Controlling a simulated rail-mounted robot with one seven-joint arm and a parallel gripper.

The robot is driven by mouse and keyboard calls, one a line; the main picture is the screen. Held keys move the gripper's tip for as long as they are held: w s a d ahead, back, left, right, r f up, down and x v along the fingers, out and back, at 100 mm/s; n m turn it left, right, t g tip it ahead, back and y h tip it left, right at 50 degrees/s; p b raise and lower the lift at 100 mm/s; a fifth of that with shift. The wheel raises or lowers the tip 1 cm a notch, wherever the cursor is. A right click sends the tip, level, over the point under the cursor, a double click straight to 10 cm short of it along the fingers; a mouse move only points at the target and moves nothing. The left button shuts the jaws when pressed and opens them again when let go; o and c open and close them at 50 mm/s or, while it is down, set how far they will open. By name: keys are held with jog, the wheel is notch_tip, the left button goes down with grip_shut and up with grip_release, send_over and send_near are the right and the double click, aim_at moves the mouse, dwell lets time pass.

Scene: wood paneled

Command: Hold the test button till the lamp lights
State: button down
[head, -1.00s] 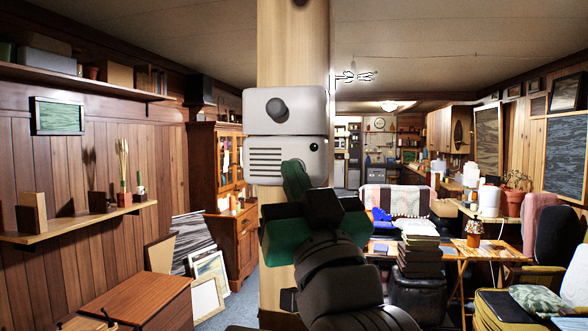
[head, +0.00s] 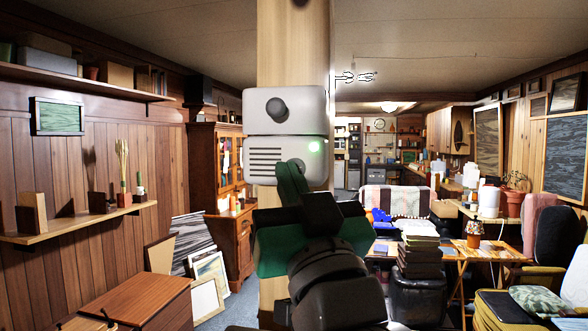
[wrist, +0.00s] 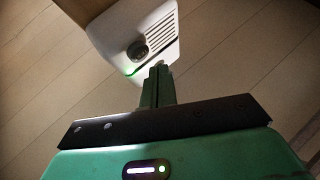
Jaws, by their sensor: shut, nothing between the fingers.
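A white device is fixed to a wooden post in the head view. Its upper block (head: 300,110) carries a round grey knob (head: 277,110). A small round part (head: 298,162) shows partly behind the fingertips. In the wrist view my fingertips (wrist: 160,66) are beside a round grey part (wrist: 137,50) on the device, with a green glow near its edge. Exact contact is unclear.
The wooden post (head: 293,40) stands straight ahead. A shelf (head: 75,222) and a wooden cabinet (head: 150,300) are on the left. A stack of books (head: 418,258) and a small table (head: 475,250) stand on the right.

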jog(key=shift+s+a, duration=0.25)
jog(key=shift+s, duration=0.8)
jog(key=shift+s+a, duration=0.25)
jog(key=shift+s, duration=0.75)
jog(key=s+f+m+t+h+p, duration=0.1)
jog(key=s+h+p, duration=0.6)
jog(key=s, duration=0.7)
jog(key=f+m+p, duration=0.1)
jog(key=m, duration=0.1)
jog(key=shift+s+a+f+m+p, duration=0.2)
jog(key=shift+f+m+p, duration=0.1)
jog(key=shift+f+m, duration=0.1)
jog(key=shift+w, duration=0.1)
